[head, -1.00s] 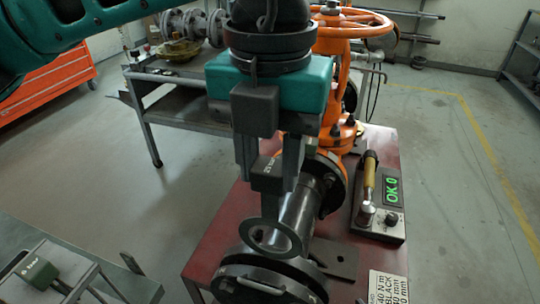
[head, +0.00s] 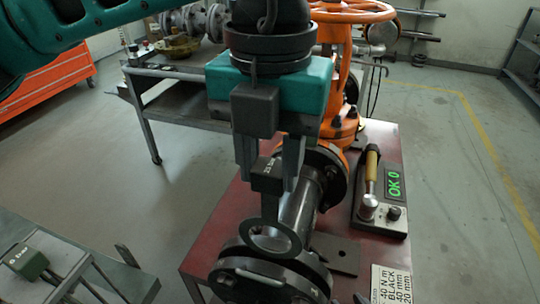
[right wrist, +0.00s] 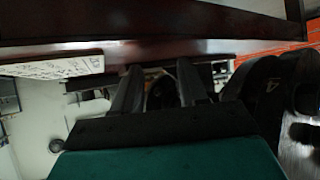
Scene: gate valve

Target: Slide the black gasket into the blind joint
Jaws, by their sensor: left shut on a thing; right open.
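My left gripper (head: 268,180) is shut on the tab of the gasket (head: 247,242), a flat dark ring, and holds it over the red bench. The ring hangs at the top of the blind joint (head: 262,285), a pair of dark flanges with a light handle on the near one, at the pipe's near end. The ring overlaps the flanges in the picture; I cannot tell whether its lower edge is between them. My right gripper (right wrist: 158,92) is open and empty in the right wrist view, below the bench edge, with dark flanges (right wrist: 258,85) to its right.
A grey cart (head: 180,105) stands behind. Grey floor is clear to the right.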

